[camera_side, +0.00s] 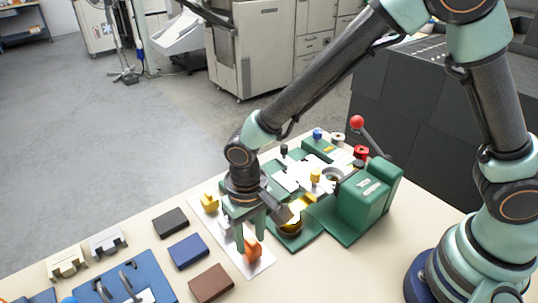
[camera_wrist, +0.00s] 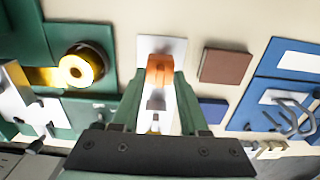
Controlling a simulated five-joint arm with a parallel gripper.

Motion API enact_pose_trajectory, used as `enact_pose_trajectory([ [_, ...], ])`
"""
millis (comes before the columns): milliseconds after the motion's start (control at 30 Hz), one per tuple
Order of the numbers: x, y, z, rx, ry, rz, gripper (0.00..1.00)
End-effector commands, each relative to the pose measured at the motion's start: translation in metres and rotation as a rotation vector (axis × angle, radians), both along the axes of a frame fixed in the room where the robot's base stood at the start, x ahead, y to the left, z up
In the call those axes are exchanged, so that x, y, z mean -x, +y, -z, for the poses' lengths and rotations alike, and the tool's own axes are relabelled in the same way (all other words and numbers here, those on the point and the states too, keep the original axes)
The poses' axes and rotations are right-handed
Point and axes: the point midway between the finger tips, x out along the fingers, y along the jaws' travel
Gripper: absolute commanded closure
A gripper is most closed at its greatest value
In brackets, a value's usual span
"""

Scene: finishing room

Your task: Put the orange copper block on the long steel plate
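The orange copper block (camera_side: 253,251) is at the near end of a long pale strip (camera_side: 263,264). In the wrist view the copper block (camera_wrist: 160,68) shows between the fingertips. My gripper (camera_side: 251,242) points down with one finger on each side of the block; it also shows in the wrist view (camera_wrist: 162,76). I cannot tell whether the fingers press on the block or leave small gaps. A grey block (camera_side: 224,226), partly hidden by a finger, and a yellow block (camera_side: 209,203) sit farther along the strip. Bright silvery metal (camera_side: 292,176) lies on the green machine; I cannot tell which piece is the long steel plate.
The green machine (camera_side: 364,203) with a red-knobbed lever (camera_side: 357,122) stands right of my gripper. A brass-coloured round part (camera_wrist: 80,66) is close beside it. Brown (camera_side: 211,283), blue (camera_side: 188,251) and black (camera_side: 171,221) blocks lie left, near a blue tray (camera_side: 160,272).

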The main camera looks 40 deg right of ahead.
Motion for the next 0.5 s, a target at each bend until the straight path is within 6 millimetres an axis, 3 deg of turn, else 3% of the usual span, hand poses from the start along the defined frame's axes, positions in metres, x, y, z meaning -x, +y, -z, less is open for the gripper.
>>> enact_pose_trajectory([
  [267, -0.001, 0.001, -0.013, -0.002, -0.003, 0.000, 0.57],
  [500, -0.001, 0.001, -0.060, -0.004, -0.006, 0.000, 0.57],
])
